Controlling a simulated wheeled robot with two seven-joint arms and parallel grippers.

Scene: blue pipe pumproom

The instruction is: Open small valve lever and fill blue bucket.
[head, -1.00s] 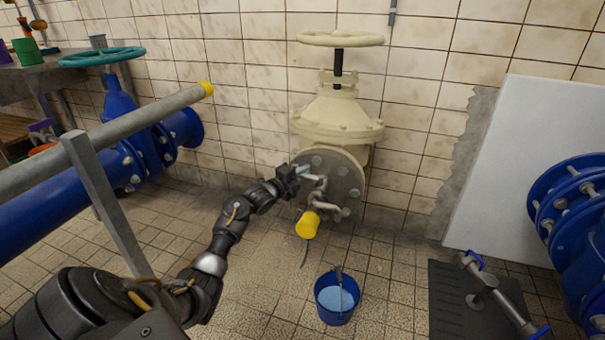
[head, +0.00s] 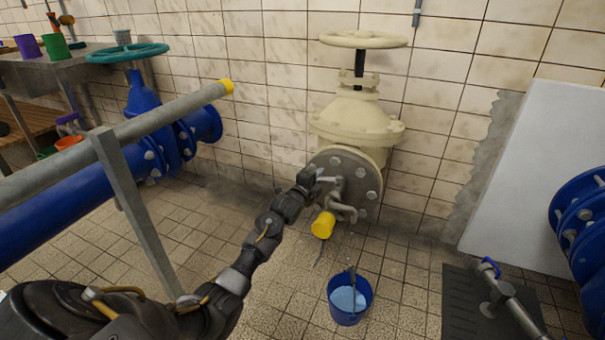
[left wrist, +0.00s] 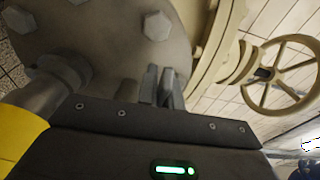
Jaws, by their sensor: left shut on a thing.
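The small valve lever (head: 328,179) is a short metal handle on a small tap at the round grey flange of the cream valve. My left gripper (head: 313,179) is shut on the lever, at the flange's left side; the jaws hide most of it. In the left wrist view the two fingers (left wrist: 159,86) are close together in front of the flange. A yellow outlet (head: 323,225) hangs below the tap. The blue bucket (head: 342,316) stands upright on the floor below and slightly right of it, with light blue water inside. My right gripper is out of view.
A grey rail (head: 125,129) and a blue pipe (head: 60,205) lie left of my arm. The cream handwheel (head: 363,39) is above the flange. A dark mat (head: 462,310) with a metal fitting lies right of the bucket. Tiled floor around the bucket is clear.

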